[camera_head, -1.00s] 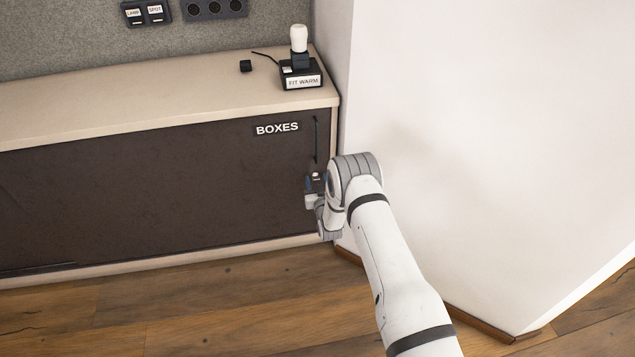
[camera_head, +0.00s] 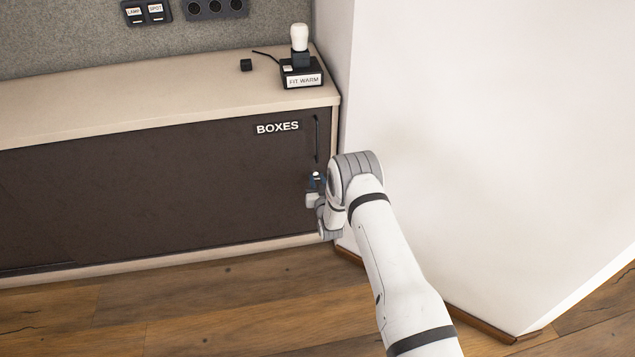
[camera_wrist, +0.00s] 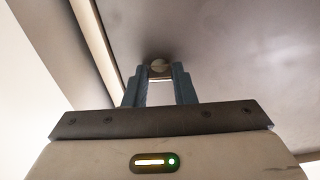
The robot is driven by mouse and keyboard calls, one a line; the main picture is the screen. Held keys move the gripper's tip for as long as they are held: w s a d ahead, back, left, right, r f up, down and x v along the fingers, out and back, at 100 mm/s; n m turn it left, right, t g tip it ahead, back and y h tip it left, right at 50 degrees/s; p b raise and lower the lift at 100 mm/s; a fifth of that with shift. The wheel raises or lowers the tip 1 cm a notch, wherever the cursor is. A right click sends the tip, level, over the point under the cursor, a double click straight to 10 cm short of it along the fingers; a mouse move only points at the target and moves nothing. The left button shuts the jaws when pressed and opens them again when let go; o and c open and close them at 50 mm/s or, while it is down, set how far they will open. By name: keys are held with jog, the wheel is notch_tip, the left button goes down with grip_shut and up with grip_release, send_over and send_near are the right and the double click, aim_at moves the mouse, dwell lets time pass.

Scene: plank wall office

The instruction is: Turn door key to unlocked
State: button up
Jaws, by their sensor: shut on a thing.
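The dark cabinet door (camera_head: 160,190) labelled BOXES fills the front of the low cabinet and has a slim dark handle (camera_head: 316,138) near its right edge. My gripper (camera_head: 314,182) is at the door face, below that handle. In the wrist view, my gripper's two blue-grey fingers (camera_wrist: 160,84) point at a round metal lock (camera_wrist: 160,66) on the door. The fingers are shut on the key at the lock. The key itself is mostly hidden between the fingers, so its angle cannot be told.
A white wall (camera_head: 480,130) stands close to the right of the cabinet and my arm. Wooden floor (camera_head: 200,300) lies in front.

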jog(key=m+b, duration=0.2)
jog(key=m, duration=0.1)
jog(key=shift+f+m+b, duration=0.15)
jog(key=shift+m+b, duration=0.25)
jog(key=m+b, duration=0.3)
jog(key=m, duration=0.2)
jog(key=shift+m+b, duration=2.5)
jog(key=shift+m, duration=1.7)
jog(key=shift+r, duration=0.2)
jog(key=o, duration=1)
